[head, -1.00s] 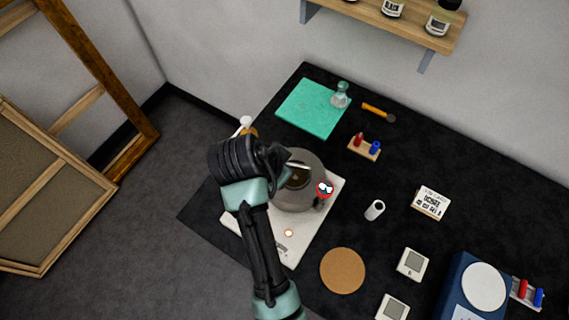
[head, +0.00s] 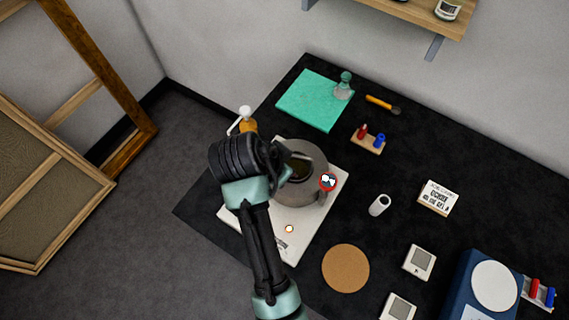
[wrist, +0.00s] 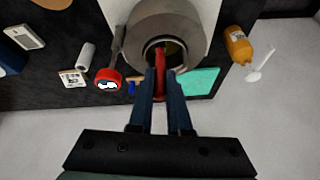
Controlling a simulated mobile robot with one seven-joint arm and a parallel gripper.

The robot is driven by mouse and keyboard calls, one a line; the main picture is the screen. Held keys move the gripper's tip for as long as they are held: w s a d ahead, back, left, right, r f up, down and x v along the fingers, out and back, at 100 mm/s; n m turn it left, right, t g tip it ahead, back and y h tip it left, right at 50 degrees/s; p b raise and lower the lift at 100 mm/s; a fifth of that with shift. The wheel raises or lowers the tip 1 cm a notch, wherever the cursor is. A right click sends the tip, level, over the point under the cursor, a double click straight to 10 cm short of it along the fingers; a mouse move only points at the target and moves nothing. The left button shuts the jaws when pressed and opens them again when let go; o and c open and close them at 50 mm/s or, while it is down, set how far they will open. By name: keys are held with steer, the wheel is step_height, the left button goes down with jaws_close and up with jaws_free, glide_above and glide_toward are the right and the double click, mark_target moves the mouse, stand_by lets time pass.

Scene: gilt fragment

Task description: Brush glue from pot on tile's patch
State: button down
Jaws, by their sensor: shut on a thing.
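The grey pot (head: 305,190) stands on a white hotplate-like slab (head: 290,245). Its round dark opening also shows in the wrist view, where the pot (wrist: 140,32) is ahead of my gripper. My gripper (wrist: 164,72) is shut on a slim red thing (wrist: 160,60), probably the brush handle, which points into the pot's opening. Its far end is hidden or too small to make out. In the head view my arm covers the gripper's fingers, over the pot's left side. I cannot make out a tile with a patch.
A red-rimmed dial (head: 328,182) is at the pot's right. A green mat (head: 313,100), a wooden block with red and blue pieces (head: 368,143) and a cork disc (head: 345,268) lie around.

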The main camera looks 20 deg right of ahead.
steer(key=shift+f, duration=0.65)
stand_by(1.8)
steer(key=shift+r, duration=0.1)
step_height(320, 180, up, 7)
steer(key=p, duration=0.7)
stand_by(0.8)
